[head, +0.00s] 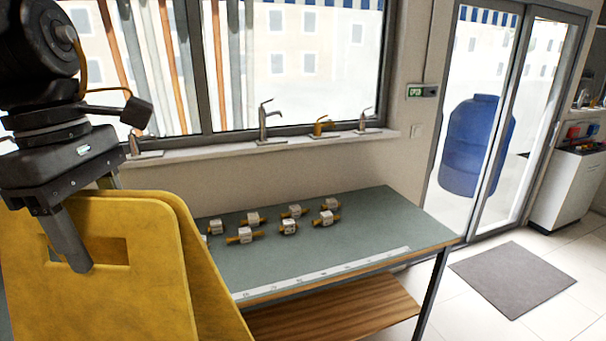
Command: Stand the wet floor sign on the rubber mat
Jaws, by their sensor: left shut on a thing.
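The yellow wet floor sign (110,285) fills the lower left of the head view, close to the camera. It is a folding two-panel board with a slot near its top, and its lower part is cut off by the picture's edge. My left gripper (88,225) is shut on the sign at its top, with one finger in front of the near panel by the slot. The grey rubber mat (513,279) lies flat and bare on the tiled floor at the right, in front of the glass door. The sign is well apart from the mat. My right gripper is not in view.
A green-topped table (340,240) with several small tagged brass fittings stands between the sign and the mat. Faucets stand on the window sill (270,144). A blue tank (476,146) shows behind the glass door. A white cabinet (570,187) stands at the far right. Floor around the mat is clear.

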